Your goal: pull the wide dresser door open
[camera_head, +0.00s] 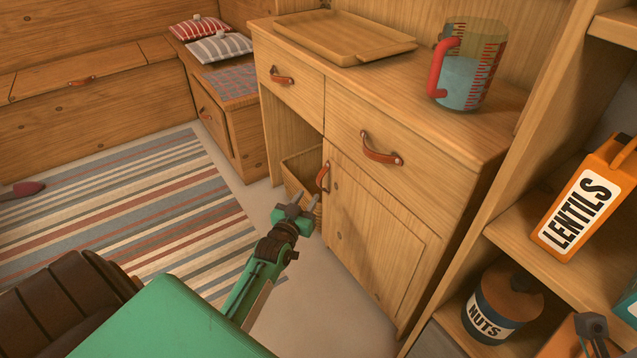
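The wide wooden dresser door (375,240) is below the right drawer and looks closed. Its brown leather pull (322,177) is near the door's upper left edge. My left gripper (304,199) is in front of the dresser, a little below and left of the pull in the picture. Its two fingers are apart with nothing between them, and it looks clear of the pull. My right gripper (592,328) shows only in part at the bottom right corner, in front of the shelves; its fingers are not clear.
The dresser top (400,92) holds a wooden tray (345,38) and a measuring jug (468,65). A basket (300,170) stands in the open bay left of the door. Shelves (520,225) at right hold a lentils box (585,200) and a nuts jar (500,305). Floor before the door is clear.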

